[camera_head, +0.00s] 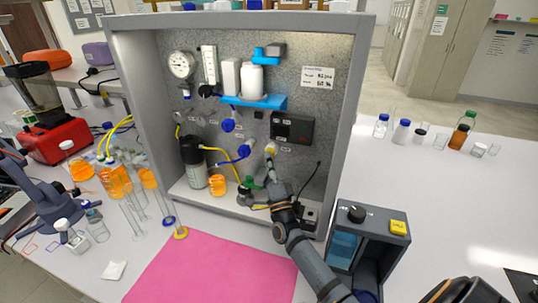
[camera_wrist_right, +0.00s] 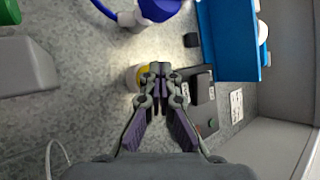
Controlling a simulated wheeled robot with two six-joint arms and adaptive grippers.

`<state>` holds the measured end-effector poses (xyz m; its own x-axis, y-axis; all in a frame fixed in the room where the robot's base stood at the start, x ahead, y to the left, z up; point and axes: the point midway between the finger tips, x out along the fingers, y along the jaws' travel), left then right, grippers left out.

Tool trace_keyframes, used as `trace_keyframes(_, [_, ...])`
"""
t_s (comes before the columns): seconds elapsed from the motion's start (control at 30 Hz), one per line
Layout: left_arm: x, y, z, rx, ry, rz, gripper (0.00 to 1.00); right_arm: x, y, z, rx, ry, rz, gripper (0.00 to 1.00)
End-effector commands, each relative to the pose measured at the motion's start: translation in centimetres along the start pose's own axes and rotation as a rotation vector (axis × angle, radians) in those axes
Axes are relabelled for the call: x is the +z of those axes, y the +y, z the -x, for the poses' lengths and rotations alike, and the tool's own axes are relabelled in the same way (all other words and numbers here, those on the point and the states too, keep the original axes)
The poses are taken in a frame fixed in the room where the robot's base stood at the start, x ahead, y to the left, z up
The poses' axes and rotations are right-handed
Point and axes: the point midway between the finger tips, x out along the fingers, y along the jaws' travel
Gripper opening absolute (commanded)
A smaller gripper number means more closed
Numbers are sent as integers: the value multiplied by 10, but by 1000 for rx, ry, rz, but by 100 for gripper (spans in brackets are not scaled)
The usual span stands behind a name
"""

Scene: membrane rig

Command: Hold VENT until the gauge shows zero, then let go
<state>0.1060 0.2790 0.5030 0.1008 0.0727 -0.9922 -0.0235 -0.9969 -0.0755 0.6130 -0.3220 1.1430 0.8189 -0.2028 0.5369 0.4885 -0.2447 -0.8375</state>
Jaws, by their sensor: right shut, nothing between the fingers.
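The round white gauge (camera_head: 181,64) is at the upper left of the grey rig panel; its needle is too small to read. A yellow-and-white round button (camera_head: 270,148) is on the panel below the black box, and I take it to be VENT, though its label is not readable. My right gripper (camera_head: 271,158) is shut and empty, with its tips at this button. In the right wrist view the shut fingertips (camera_wrist_right: 155,70) partly cover the button (camera_wrist_right: 132,77); whether they press it cannot be told. I do not see my left gripper.
Blue valve knobs (camera_head: 244,151) and yellow tubing are left of the button. A black box (camera_head: 292,128) is just above it. The rig's grey side wall (camera_head: 345,120) stands to the right. A pink mat (camera_head: 215,270) lies in front, and a blue-grey unit (camera_head: 368,226) stands at right.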

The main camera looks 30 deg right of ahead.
Motion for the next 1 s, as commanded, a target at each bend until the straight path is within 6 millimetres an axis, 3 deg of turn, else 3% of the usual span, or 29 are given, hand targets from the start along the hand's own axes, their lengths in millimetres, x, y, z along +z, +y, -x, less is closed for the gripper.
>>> trace_keyframes(0.5, [0,0,0,0,0,0,40,0,0,0,0,0,0,0])
trace_keyframes(1.0, [0,0,3,0,0,0,40,10,-9,14,0,0,0,0])
